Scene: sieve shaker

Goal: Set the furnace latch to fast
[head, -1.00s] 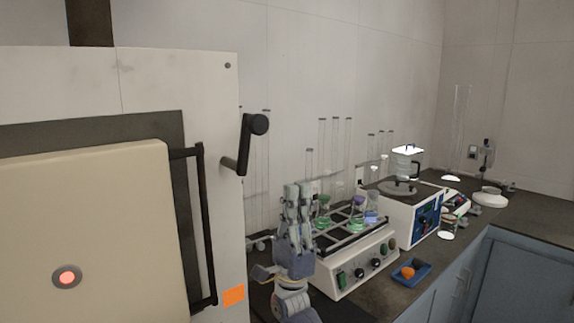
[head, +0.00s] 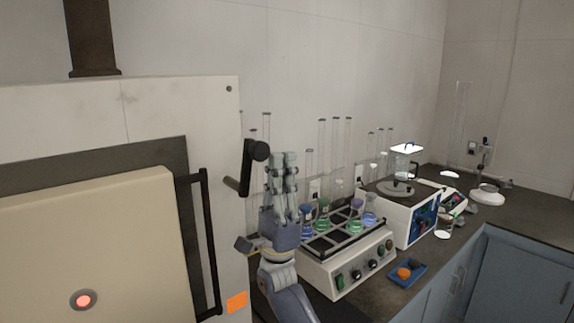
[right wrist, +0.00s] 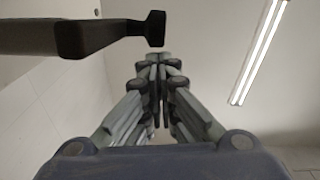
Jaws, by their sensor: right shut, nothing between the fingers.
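The furnace (head: 225,130) is the large pale box at the left in the head view. Its latch is a black crank-like lever (head: 246,166) with a round knob at its upper end, on the furnace's right side. The lever stands nearly upright. In the right wrist view the dark lever (right wrist: 75,38) crosses the upper left, ahead of the fingers. My right gripper (head: 283,158) points up just right of the lever in the head view, with its fingers together and empty. The fingertips (right wrist: 160,60) appear just below the lever's end; I cannot tell whether they touch. My left gripper is not in view.
The beige furnace door (head: 90,245) has a black bar handle (head: 208,240). A shaker (head: 345,268) with several flasks stands right behind my right arm. A blue tray (head: 407,274), a white-and-blue device (head: 402,225) and tall glass cylinders share the dark bench.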

